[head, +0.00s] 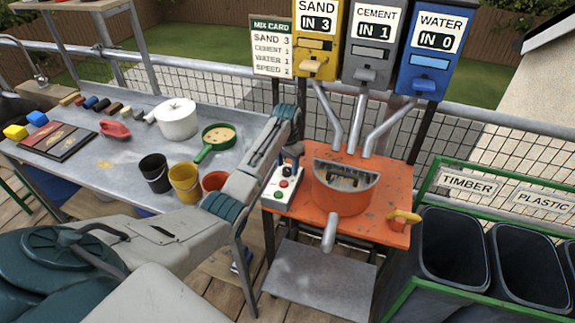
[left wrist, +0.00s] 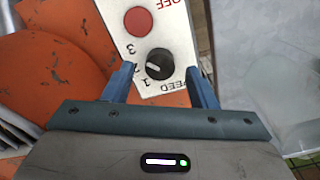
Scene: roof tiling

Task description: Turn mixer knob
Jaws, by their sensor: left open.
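The black mixer knob (left wrist: 159,64) sits on a white control panel (left wrist: 155,20) marked SPEED, with numbers 1, 2 and 3 on its left side. A white mark on the knob faces left, towards the numbers; I cannot tell exactly which one. My left gripper (left wrist: 160,74) is open, with one blue finger on each side of the knob. In the head view the left gripper (head: 291,158) is over the top of the control box (head: 284,196) beside the orange mixer (head: 340,198); the knob is hard to make out there. My right gripper is not in view.
The mix card (head: 272,48) reads sand 3, cement 1, water 1, speed 2. The sand (head: 316,35), cement (head: 373,40) and water (head: 434,45) dispensers read IN 3, IN 1 and IN 0. A red OFF button (left wrist: 138,21) is close above the knob.

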